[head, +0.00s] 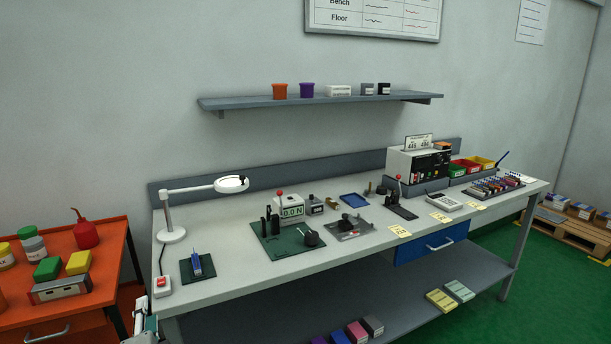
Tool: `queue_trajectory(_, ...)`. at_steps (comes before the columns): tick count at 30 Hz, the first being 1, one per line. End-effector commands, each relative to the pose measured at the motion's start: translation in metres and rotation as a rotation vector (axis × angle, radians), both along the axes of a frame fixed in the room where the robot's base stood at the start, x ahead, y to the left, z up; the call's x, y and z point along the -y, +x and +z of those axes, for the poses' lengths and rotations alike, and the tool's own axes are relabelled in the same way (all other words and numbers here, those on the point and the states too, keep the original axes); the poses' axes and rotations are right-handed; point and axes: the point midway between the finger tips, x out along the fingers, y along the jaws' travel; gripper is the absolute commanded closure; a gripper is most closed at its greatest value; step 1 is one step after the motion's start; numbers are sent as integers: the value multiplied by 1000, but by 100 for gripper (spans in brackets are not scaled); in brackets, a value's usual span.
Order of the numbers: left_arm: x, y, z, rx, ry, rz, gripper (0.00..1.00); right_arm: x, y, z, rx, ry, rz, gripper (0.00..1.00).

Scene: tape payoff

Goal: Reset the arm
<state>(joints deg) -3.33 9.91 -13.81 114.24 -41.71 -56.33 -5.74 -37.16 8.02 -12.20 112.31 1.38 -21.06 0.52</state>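Part of my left gripper (142,322) shows at the bottom left edge, low beside the bench's left front leg. Its fingers cannot be made out, so its opening is unclear. My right gripper is out of view. A grey plate with a black fixture (350,227) lies to the right. Neither visible gripper part touches these.
A white lamp (173,235), a red-button switch box (162,285) and a blue tool on a dark mat (197,265) stand at the bench's left. An orange cabinet (108,270) is further left. Instruments and coloured bins (481,162) fill the right end. A wall shelf (320,100) hangs above.

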Motion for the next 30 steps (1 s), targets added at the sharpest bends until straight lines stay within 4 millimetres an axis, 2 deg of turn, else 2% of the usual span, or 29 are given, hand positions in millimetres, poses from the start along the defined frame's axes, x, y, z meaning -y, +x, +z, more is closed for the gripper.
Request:
queue_trajectory(1,-7,-30,-23,-59,-78,34,68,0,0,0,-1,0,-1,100)
queue_trajectory(3,-14,-67,-47,-136,-172,77,68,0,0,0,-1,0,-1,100)
queue_trajectory(6,-18,-111,-73,-230,-276,123,68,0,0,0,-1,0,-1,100)
queue_trajectory(12,-17,-176,-102,-372,-403,175,68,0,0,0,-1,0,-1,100)
queue_trajectory(18,-12,-227,-117,-484,-490,207,68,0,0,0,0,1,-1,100)
queue_trajectory(22,-7,-259,-123,-553,-537,221,68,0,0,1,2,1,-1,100)
queue_trajectory(30,28,-240,-158,-523,-650,125,68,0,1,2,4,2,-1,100)
